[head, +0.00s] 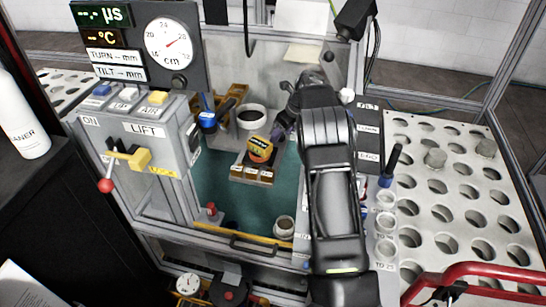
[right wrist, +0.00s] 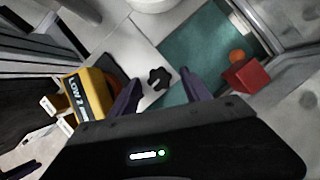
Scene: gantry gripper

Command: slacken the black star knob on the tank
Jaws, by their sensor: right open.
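The black star knob (right wrist: 160,77) shows in the right wrist view on a pale surface beside a teal floor area. My right gripper (right wrist: 161,82) is open, with one dark purple finger on each side of the knob in that view. I see a gap on both sides, and cannot tell the height between fingertips and knob. In the head view my right arm reaches in from the lower right, and its gripper (head: 281,131) is over the teal-floored bay. The knob cannot be made out there. I cannot tell which part is the tank. My left gripper is not in view.
A yellow block marked LOW 2 (right wrist: 88,96) is close to the left finger. A red block (right wrist: 247,76) with an orange ball lies to the right. In the head view, a dark-filled cup (head: 251,117) and a yellow-topped round piece (head: 260,149) stand near the gripper.

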